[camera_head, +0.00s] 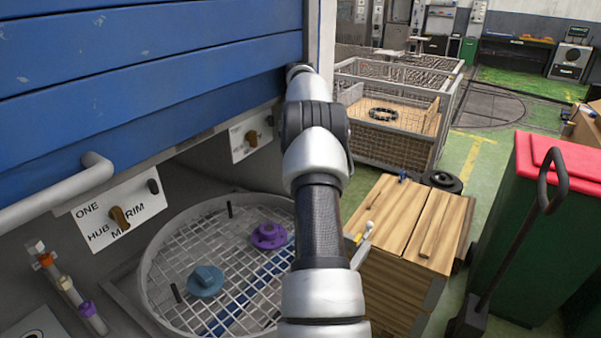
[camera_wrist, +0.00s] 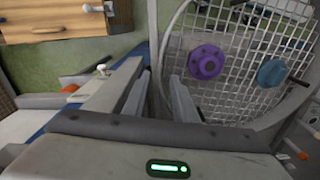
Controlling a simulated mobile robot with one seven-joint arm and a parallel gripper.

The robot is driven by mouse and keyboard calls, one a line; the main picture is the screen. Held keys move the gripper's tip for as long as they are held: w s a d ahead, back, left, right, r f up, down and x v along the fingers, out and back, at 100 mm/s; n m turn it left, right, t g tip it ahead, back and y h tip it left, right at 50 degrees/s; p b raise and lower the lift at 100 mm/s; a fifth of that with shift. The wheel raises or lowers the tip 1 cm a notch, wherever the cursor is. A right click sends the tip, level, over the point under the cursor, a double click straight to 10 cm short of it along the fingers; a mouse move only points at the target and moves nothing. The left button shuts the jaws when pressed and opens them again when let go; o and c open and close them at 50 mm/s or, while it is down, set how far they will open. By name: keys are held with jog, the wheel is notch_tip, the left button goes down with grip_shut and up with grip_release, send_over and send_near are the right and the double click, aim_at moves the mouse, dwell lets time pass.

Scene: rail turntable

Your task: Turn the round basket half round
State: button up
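The round basket (camera_head: 160,245) is a grey wire-mesh disc with a raised rim, low under the blue panel. It carries a purple knobbed piece (camera_head: 268,236) and a teal knobbed piece (camera_head: 205,281). Dark pegs stand at its edge. In the wrist view the basket mesh (camera_wrist: 228,98) fills the right side, with the purple piece (camera_wrist: 206,62) and teal piece (camera_wrist: 271,73) on it. My gripper (camera_wrist: 160,85) has its two fingers apart, beside the basket's rim. Whether a finger touches the rim cannot be told. In the head view my arm hides the gripper and the basket's right edge.
A pale bar (camera_head: 75,205) runs along the blue panel (camera_head: 150,70). A wooden crate (camera_head: 400,255), a red-lidded green bin (camera_head: 545,225) and a wire cage (camera_head: 395,125) stand to the right.

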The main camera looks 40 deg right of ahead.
aim_at(252, 223)
jog(key=shift+r, duration=0.2)
jog(key=shift+c, duration=0.3)
